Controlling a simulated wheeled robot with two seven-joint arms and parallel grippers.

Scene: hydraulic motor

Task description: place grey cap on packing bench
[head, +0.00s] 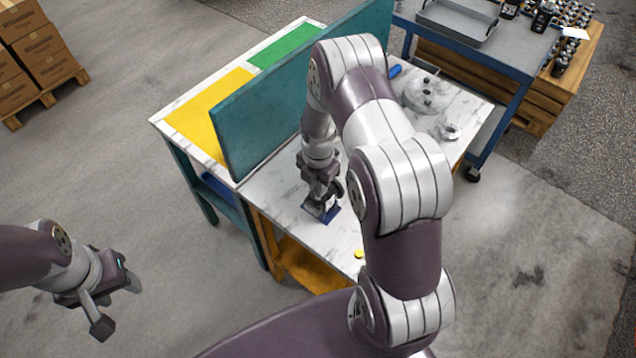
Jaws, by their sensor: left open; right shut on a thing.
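My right gripper (320,205) points down low over the white marble bench top (262,188), on the near side of a teal divider. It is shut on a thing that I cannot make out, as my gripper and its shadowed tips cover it. A small blue piece (331,215) shows right at the fingertips. I cannot tell whether the held thing is the grey cap. A round grey part (422,95) and a smaller grey ring-like part (449,131) lie further back on the same bench top. My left gripper (117,305) is open and empty over the floor at lower left.
The teal divider (290,100) stands between this top and one with a yellow mat (208,105) and green mat (287,47). A yellow disc (359,254) lies near the front edge. A blue cart (510,58) with a grey tray stands behind. Boxes stand far left.

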